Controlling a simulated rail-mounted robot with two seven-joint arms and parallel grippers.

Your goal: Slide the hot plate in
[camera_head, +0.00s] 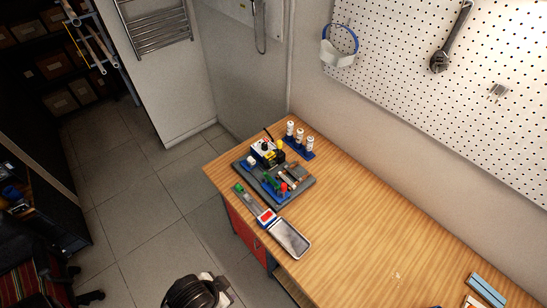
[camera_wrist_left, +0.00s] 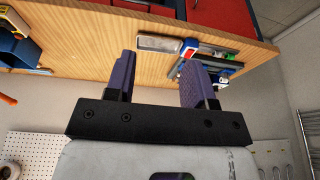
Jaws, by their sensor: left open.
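A dark grey fixture (camera_head: 307,190) with blue, red, green and yellow parts sits at the table's left end. In front of it lies a flat grey plate (camera_head: 291,238) with a red, white and blue block (camera_head: 266,216) at its far end, near the table's edge; I cannot tell for sure whether it is the hot plate. The plate also shows in the left wrist view (camera_wrist_left: 158,43), beyond my fingers. My right gripper is not in view.
The wooden table (camera_head: 375,230) is clear in its middle. A blue rack (camera_head: 308,153) with three white bottles stands behind the fixture. Blue items (camera_head: 485,290) lie at the lower right. A pegboard (camera_head: 420,60) with a wrench (camera_head: 441,58) hangs on the wall.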

